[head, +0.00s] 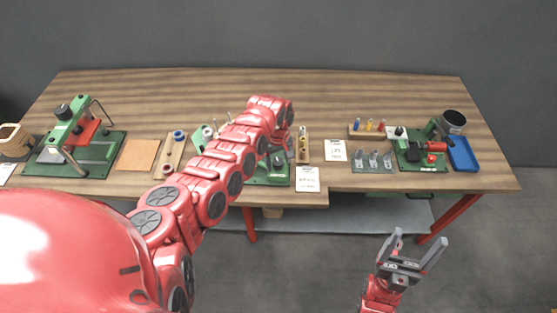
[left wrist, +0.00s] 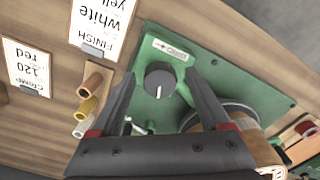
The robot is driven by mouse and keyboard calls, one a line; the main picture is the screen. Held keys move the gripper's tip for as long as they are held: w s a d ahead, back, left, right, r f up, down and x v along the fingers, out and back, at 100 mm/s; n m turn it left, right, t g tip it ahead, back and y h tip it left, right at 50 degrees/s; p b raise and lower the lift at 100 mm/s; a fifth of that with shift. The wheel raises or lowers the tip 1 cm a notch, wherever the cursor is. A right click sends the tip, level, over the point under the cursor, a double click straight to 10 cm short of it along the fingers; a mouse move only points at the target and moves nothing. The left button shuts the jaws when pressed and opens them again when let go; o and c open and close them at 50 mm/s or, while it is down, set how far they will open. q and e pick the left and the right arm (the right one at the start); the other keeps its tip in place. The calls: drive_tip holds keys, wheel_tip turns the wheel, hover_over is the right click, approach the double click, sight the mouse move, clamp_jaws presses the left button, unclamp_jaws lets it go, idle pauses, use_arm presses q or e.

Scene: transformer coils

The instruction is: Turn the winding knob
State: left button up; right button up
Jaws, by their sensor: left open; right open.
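The winding knob (left wrist: 160,84) is a round dark grey knob with a white pointer mark. It sits on the green plate of the winder (left wrist: 185,55), and the mark points toward the bottom of the left wrist view. My left gripper (left wrist: 160,74) is open, with one finger to each side of the knob in that view. I cannot tell whether the fingers touch it. My right gripper (head: 404,248) is open and empty, in front of the table.
A spool (left wrist: 235,116) stands on the winder beside my left gripper. Coloured pegs (left wrist: 88,105) and label cards (left wrist: 100,20) lie close by. A green press (head: 75,140) stands at the left, and a blue tray (head: 463,155) and black cup (head: 453,120) at the right.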

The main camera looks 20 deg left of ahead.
use_arm(q)
drive_tip(key=shift+c, duration=0.3)
clamp_jaws()
idle(0.3)
drive_tip(key=m, duration=0.2)
drive_tip(key=shift+m+p, duration=0.3)
drive_tip(key=shift+m, duration=0.1)
drive_tip(key=shift+a+m, duration=0.1)
drive_tip(key=shift+m, duration=1.6)
